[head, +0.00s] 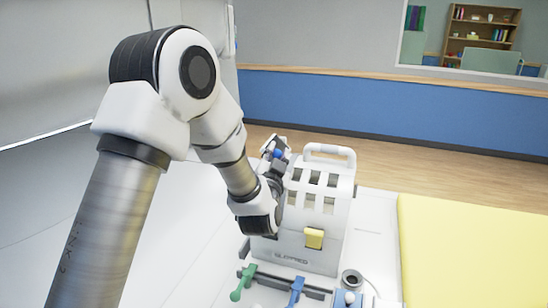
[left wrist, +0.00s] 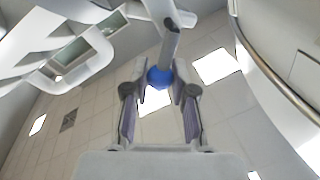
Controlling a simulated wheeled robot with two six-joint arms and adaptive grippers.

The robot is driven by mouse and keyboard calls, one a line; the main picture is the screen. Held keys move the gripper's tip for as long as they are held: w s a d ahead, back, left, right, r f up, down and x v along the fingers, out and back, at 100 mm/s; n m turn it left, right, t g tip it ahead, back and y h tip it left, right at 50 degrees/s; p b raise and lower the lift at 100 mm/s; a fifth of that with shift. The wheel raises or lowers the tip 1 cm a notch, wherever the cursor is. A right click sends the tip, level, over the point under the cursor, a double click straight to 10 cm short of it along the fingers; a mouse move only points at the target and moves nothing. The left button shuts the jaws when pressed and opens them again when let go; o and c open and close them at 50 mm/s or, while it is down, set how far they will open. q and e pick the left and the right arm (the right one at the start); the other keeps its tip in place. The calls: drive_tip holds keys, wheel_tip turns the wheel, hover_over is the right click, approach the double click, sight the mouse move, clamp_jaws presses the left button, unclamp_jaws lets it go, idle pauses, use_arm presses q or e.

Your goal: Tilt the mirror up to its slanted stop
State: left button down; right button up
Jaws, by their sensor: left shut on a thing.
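My left gripper (head: 277,155) is beside the upper left edge of a white slotted housing (head: 342,207) with a carrying handle. In the left wrist view the fingers of my left gripper (left wrist: 160,85) are closed around a blue ball knob (left wrist: 159,79). A grey bar (left wrist: 171,42) runs up from the knob. The blue knob also shows small in the head view (head: 278,153). I cannot make out the mirror's face or its tilt; my arm and gripper cover part of that side. My right gripper is not in view.
A yellow block (head: 314,239) is on the housing's front. A yellow pad (head: 470,250) lies to the right. White framework (left wrist: 40,30) fills the wrist view's upper left.

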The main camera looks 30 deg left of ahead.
use_arm(q)
drive_tip(key=shift+d+f+m, duration=0.1)
drive_tip(key=shift+f+m, duration=0.05)
drive_tip(key=shift+m, duration=0.45)
drive_tip(key=c, duration=1)
unclamp_jaws()
drive_tip(key=shift+c, duration=0.2)
drive_tip(key=shift+o, duration=0.5)
drive_tip(key=shift+w+f, duration=0.15)
drive_tip(key=shift+w, duration=0.1)
drive_tip(key=shift+s, duration=0.1)
drive_tip(key=v, duration=1.1)
drive_tip(key=shift+s+f, duration=0.2)
drive_tip(key=shift+s, duration=0.2)
drive_tip(key=shift+r, duration=0.1)
